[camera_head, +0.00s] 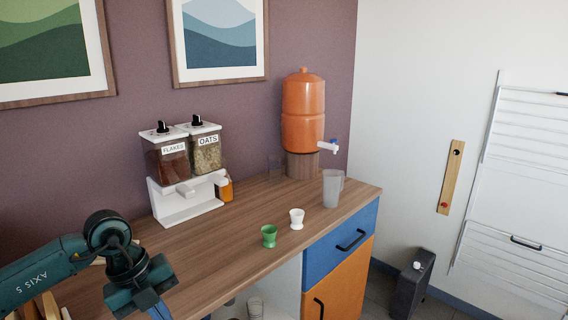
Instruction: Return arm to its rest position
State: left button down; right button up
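My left arm comes in from the left edge in the camera_head view, dark teal and bent downward at the wrist. My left gripper (150,306) hangs at the lower left, in front of the wooden counter's (232,240) near edge. Its fingers run down to the bottom of the picture, so I cannot tell whether they are open or shut. No object shows clearly in it. My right gripper is not in view.
A flakes-and-oats dispenser (183,206) stands at the counter's back left. A green cup (269,236), a white cup (297,218), a grey jug (332,188) and an orange water dispenser (303,110) stand farther right. The counter's front left is partly hidden by my arm.

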pick_arm(q)
jog(key=s+d+r+m+g+h+p, duration=0.1)
jog(key=s+d+h, duration=0.3)
jog(key=d, duration=0.5)
jog(key=s+d+r+m+g+h+p, duration=0.1)
jog(key=s+d+h, duration=0.2)
jog(key=d+h, duration=0.45)
jog(key=w+d+r+n+t+h+p, duration=0.1)
jog(key=d+r+n+t+h, duration=0.4)
jog(key=n+t, duration=0.4)
jog(key=a+f+n+t+y+p, duration=0.2)
jog(key=a+f+n+t+y, duration=0.6)
jog(key=n+y, duration=0.5)
jog(key=s+a+f+n+g+y, duration=0.1)
jog(key=s+f+n+g, duration=0.1)
jog(key=s+f, duration=0.3)
jog(key=s+a+f+n+g+y+p, duration=0.1)
jog(key=s+f+n+g+y, duration=0.1)
jog(key=f, duration=0.6)
jog(key=s+n+g, duration=0.1)
jog(key=s, duration=0.1)
jog(key=shift+s+a, duration=0.4)
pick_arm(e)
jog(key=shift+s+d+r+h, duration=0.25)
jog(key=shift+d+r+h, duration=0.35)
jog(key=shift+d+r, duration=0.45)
